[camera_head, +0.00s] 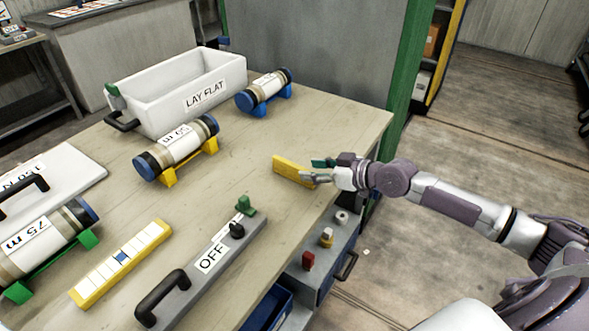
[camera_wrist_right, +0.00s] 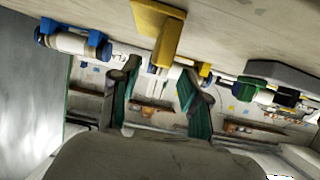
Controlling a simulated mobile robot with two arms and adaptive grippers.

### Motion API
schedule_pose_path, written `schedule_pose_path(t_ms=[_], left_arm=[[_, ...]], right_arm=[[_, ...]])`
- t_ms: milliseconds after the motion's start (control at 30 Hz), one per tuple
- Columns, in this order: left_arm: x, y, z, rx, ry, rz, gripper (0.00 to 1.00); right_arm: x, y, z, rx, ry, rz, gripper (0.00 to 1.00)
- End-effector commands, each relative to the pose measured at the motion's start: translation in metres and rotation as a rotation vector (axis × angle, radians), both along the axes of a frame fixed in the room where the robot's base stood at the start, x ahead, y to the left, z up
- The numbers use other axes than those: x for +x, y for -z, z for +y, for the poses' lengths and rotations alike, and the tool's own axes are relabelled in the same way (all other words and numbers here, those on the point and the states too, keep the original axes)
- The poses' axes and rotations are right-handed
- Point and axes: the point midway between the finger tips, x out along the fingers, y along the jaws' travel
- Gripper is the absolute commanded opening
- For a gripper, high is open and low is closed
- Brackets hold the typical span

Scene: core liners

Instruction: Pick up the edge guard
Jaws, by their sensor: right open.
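The edge guard appears to be the yellow angled piece (camera_head: 293,169) lying on the table near its right edge. In the wrist view it shows as a yellow L-shaped piece (camera_wrist_right: 160,22) at the top, with one flange reaching toward the gap between my fingers. My right gripper (camera_head: 322,171) is at the guard's right end, open. In the wrist view its two green-padded fingers (camera_wrist_right: 160,75) stand apart, one on each side of the flange; I cannot tell whether they touch it. My left gripper is not in view.
On the table (camera_head: 345,118) stand a white LAY FLAT tray (camera_head: 170,92), labelled cylinders on blue, yellow and green cradles, a yellow marked strip (camera_head: 122,263) and a grey OFF bar (camera_head: 205,268). A grey box with knobs (camera_head: 325,255) sits below the right edge. Bare tabletop surrounds the guard.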

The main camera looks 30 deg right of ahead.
Motion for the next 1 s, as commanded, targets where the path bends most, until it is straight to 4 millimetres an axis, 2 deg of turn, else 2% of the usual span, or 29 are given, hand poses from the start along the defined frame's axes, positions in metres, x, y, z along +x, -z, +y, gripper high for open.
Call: schedule_pose_path(t_ms=[100,267,600,867,1000], left_arm=[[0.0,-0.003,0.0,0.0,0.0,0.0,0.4],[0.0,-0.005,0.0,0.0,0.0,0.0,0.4],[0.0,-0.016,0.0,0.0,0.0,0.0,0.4],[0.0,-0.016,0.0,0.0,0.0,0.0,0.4],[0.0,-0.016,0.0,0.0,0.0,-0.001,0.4]], right_arm=[[0.012,0.004,0.007,0.0,0.0,-0.001,0.46],[0.019,0.008,0.011,0.0,-0.001,0.001,0.46],[0.055,0.026,0.03,0.0,-0.001,0.001,0.46],[0.057,0.029,0.031,-0.003,-0.002,0.002,0.46],[0.057,0.029,0.031,-0.003,-0.002,0.002,0.24]])
